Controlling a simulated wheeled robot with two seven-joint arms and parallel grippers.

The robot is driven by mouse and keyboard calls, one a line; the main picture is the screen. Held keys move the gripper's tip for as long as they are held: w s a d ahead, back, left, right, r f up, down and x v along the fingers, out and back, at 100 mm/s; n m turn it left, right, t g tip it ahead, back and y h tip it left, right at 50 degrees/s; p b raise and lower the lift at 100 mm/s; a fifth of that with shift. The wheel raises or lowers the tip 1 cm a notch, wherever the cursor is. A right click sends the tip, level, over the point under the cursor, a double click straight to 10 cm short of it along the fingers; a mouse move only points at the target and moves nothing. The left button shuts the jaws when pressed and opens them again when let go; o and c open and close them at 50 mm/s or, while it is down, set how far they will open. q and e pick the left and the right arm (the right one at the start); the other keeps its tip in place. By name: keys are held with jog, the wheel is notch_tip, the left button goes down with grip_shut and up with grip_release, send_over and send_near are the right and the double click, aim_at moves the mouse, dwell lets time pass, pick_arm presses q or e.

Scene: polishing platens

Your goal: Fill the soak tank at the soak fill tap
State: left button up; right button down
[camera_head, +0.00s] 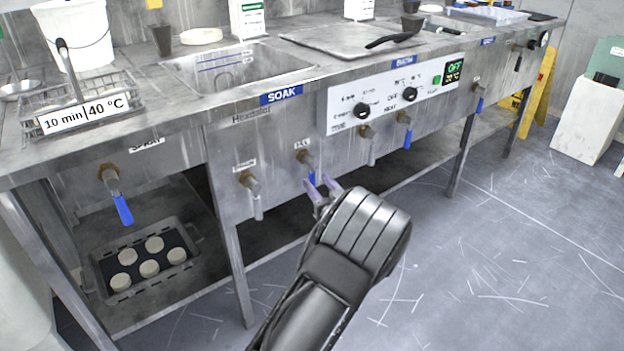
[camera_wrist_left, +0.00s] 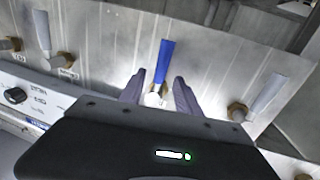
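The soak tank (camera_head: 228,78) is a steel basin sunk in the bench top, above the blue SOAK label. It looks empty. On the front panel below it, the soak fill tap (camera_head: 304,157) has a blue lever (camera_head: 311,181) hanging down. My left gripper (camera_head: 321,186) is open at this lever. In the left wrist view, the blue lever (camera_wrist_left: 166,62) stands between the two spread fingers of my left gripper (camera_wrist_left: 158,82), with gaps visible at both sides. Whether a finger touches it I cannot tell. My right gripper is not in view.
A white-levered tap (camera_head: 253,190) sits left of the fill tap. The spray tap (camera_head: 112,178) has a blue lever. A control panel (camera_head: 395,92) and more taps lie to the right. A tray of round discs (camera_head: 148,262) is on the lower shelf. The floor in front is clear.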

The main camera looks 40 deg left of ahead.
aim_at(314, 178)
pick_arm(q)
jog(key=b+x, duration=0.1)
jog(key=x, duration=0.3)
jog(key=shift+a, duration=0.1)
jog(key=shift+c, duration=0.6)
grip_shut()
dwell(0.8)
